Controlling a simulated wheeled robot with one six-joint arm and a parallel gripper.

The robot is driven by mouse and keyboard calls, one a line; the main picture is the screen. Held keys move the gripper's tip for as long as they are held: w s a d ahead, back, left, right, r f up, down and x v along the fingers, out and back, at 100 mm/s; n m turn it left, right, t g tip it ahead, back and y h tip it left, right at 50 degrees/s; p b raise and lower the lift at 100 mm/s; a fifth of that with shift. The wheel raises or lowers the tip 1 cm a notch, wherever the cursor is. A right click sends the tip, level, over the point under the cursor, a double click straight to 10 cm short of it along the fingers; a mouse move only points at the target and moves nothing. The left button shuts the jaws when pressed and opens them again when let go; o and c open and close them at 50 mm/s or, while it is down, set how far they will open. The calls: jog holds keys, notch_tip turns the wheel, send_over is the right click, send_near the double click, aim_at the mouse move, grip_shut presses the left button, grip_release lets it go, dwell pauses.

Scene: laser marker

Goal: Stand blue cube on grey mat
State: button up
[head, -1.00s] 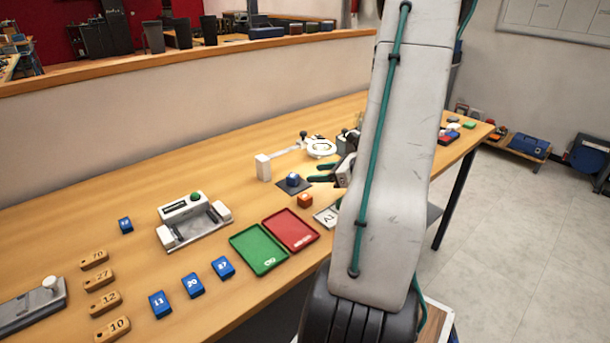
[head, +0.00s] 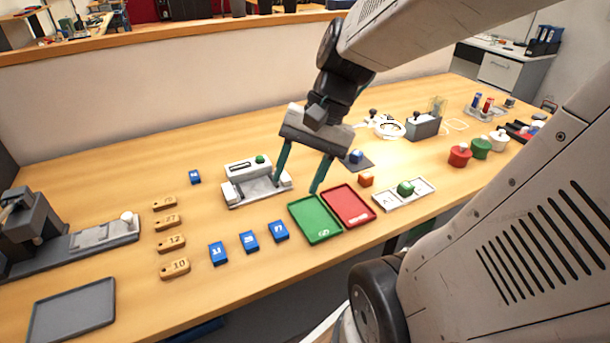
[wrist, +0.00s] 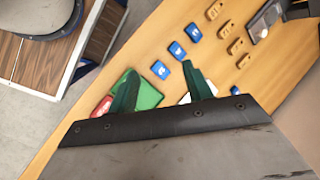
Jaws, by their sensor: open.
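The blue cube (head: 356,156) sits on the small dark grey mat (head: 362,166) toward the back of the bench; its shape is small and partly unclear. My gripper (head: 296,186) is open and empty, its two green fingers pointing down, left of the mat and in front of it. The fingers overlap the marking device and the green tray's back edge in the head view. In the wrist view my gripper (wrist: 160,88) shows spread fingers with nothing between them; the blue cube and mat are not seen there.
A green tray (head: 318,228) and red tray (head: 350,208) lie near the front edge. A marking device (head: 238,190), blue tags (head: 249,242) and wooden tags (head: 172,242) stand left.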

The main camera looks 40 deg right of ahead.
jog(key=s+a+r+n+h, duration=0.2)
jog(key=s+n+h, duration=0.3)
jog(key=n, duration=0.3)
jog(key=shift+s+a+r+n+t, duration=0.2)
jog(key=shift+s+r+n+t, duration=0.3)
jog(key=shift+s, duration=0.3)
